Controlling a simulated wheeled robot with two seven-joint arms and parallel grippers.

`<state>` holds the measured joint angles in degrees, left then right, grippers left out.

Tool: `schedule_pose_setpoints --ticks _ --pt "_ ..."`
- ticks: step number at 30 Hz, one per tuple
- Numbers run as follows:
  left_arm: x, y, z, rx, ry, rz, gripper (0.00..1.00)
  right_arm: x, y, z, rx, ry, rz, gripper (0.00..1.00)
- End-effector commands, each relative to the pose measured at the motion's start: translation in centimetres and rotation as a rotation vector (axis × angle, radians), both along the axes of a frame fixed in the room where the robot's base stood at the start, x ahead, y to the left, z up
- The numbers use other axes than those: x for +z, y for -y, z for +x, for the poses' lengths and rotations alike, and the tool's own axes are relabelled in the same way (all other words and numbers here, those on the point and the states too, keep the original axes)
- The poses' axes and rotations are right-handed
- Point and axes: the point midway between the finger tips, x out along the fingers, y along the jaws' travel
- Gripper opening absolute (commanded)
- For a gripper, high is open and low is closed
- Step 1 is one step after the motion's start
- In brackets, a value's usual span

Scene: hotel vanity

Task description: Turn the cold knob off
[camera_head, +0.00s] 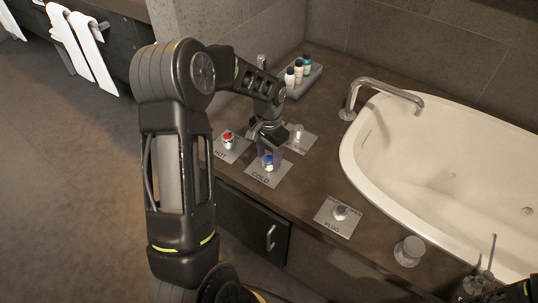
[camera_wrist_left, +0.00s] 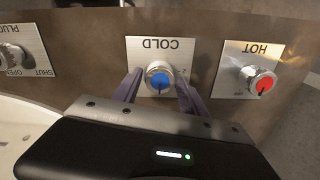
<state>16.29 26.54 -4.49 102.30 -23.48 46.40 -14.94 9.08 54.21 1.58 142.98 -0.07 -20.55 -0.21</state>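The cold knob (camera_head: 267,161) has a blue cap and sits on a metal plate marked COLD (camera_head: 262,176). It also shows in the left wrist view (camera_wrist_left: 159,77), where its pointer mark is at the lower side of the blue cap. My left gripper (camera_head: 269,152) is over the knob from above. In the left wrist view its purple fingers (camera_wrist_left: 159,84) stand one on each side of the knob, with narrow gaps showing. The gripper partly covers the knob in the head view. My right gripper is not in view.
The red-capped hot knob (camera_head: 228,138) is close on the left. The plug knob (camera_head: 340,211) is right and nearer. A tray of small bottles (camera_head: 299,76), a spout (camera_head: 383,84) and the white tub (camera_head: 437,166) lie beyond.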

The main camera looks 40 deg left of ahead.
Motion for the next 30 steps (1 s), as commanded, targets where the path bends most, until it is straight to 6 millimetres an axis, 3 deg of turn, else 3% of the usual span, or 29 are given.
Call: schedule_pose_setpoints --ticks 4,14,27,30 --pt "0.0 0.0 0.0 0.0 -0.001 -0.001 0.61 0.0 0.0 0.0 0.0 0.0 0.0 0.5" --pt "0.5 0.0 0.0 0.001 -0.001 0.0 0.61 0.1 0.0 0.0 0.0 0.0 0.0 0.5" --pt "6.9 0.0 0.0 0.001 0.002 0.0 0.61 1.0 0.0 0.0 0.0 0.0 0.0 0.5" --pt "7.6 0.0 0.0 0.0 -0.001 -0.001 0.61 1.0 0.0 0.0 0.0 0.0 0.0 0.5"
